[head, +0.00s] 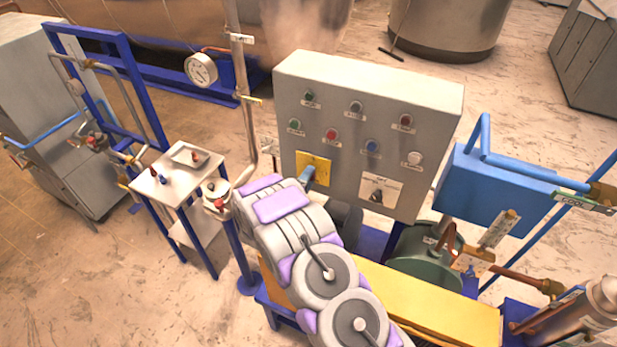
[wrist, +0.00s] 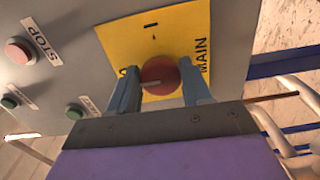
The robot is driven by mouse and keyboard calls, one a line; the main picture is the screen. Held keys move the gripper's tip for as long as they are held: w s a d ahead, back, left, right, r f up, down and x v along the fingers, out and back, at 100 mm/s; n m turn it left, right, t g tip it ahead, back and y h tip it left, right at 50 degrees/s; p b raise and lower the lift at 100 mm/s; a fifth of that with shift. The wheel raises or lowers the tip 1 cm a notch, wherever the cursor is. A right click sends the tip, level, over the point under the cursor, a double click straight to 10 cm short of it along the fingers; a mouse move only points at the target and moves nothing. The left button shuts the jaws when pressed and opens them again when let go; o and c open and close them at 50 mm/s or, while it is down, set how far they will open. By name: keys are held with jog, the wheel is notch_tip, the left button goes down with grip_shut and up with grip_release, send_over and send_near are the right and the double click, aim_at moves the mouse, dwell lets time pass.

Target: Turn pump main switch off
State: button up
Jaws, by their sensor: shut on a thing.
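The pump main switch is a round red knob (wrist: 160,76) on a yellow plate (wrist: 193,32) in the wrist view. The plate reads MAIN on its right side, with a short black bar mark above the knob. A pale line on the knob runs roughly sideways, toward the left. The two blue-grey fingers of my gripper (wrist: 160,88) stand either side of the knob and are shut on it. In the head view the yellow plate (head: 321,163) is on the lower left of the grey control box, with my gripper (head: 308,175) against it. The knob is hidden there.
The grey control box (head: 436,110) carries several buttons and lamps, including a red STOP button (wrist: 20,51) near my gripper. A blue box (head: 497,190) with pipes stands at right. A steel-topped stand (head: 160,188) and gauge (head: 201,70) are at left.

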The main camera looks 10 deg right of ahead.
jog(key=shift+a+n, duration=0.15)
jog(key=shift+n, duration=0.15)
jog(key=o, duration=1)
jog(key=shift+w+a+f, duration=0.15)
jog(key=shift+w+a, duration=0.05)
jog(key=shift+o, duration=0.2)
jog(key=shift+s, duration=0.1)
jog(key=shift+s, duration=0.1)
jog(key=b+v, duration=0.3)
jog(key=v, duration=1.4)
jog(key=shift+a+b, duration=0.15)
jog(key=shift+b, duration=0.2)
